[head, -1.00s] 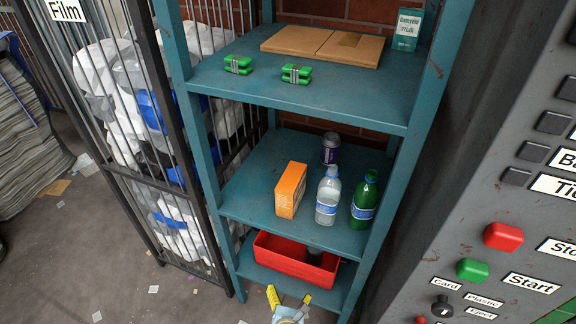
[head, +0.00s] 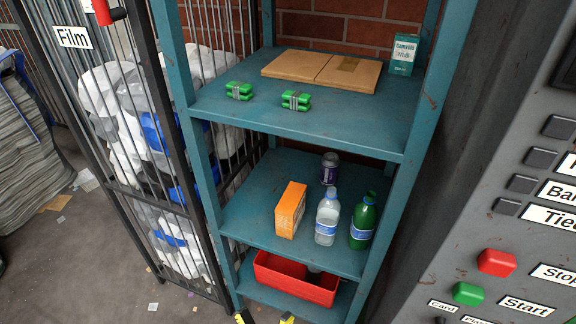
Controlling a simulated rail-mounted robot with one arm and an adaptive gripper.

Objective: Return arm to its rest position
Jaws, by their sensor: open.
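My gripper (head: 265,318) shows only as two yellow-marked fingertips at the bottom edge of the head view, in front of the foot of the teal shelf unit (head: 290,250). The fingertips stand apart with a gap between them. I see nothing held between them, though the rest of the gripper and my arm are out of view.
The shelf unit holds flat cardboard (head: 322,70), a teal carton (head: 403,54), green bundles (head: 296,100), an orange box (head: 290,210), bottles (head: 327,217), a can (head: 329,168) and a red bin (head: 295,280). A film cage (head: 120,150) stands left, a control panel (head: 520,230) right.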

